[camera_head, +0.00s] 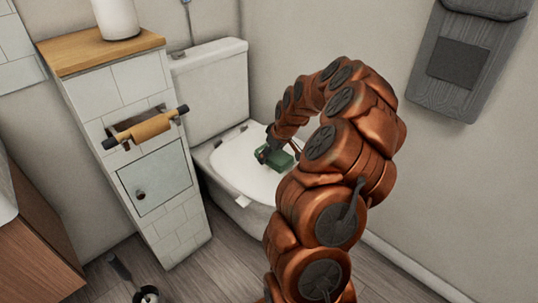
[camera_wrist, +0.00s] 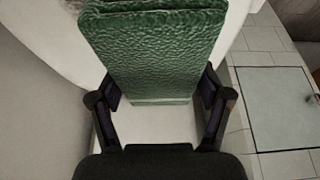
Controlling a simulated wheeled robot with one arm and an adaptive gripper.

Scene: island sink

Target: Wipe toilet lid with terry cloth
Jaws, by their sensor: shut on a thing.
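The white toilet lid (camera_head: 235,163) is down on the toilet, in front of the white cistern (camera_head: 213,82). My gripper (camera_head: 272,155) is over the lid's right part, partly hidden by my arm in the head view. It is shut on a folded green terry cloth (camera_wrist: 152,45). The cloth (camera_head: 278,160) is at the lid's surface in the head view; I cannot tell whether it touches. In the wrist view the fingers (camera_wrist: 160,105) stand at both sides of the cloth's lower end, with the white lid (camera_wrist: 155,125) behind.
A tiled half-wall with a wooden top (camera_head: 100,50), a roll holder (camera_head: 145,129) and a small door (camera_head: 156,180) stands left of the toilet. A toilet brush (camera_head: 145,294) is on the floor. A grey wall-hung item (camera_head: 466,60) is at the right.

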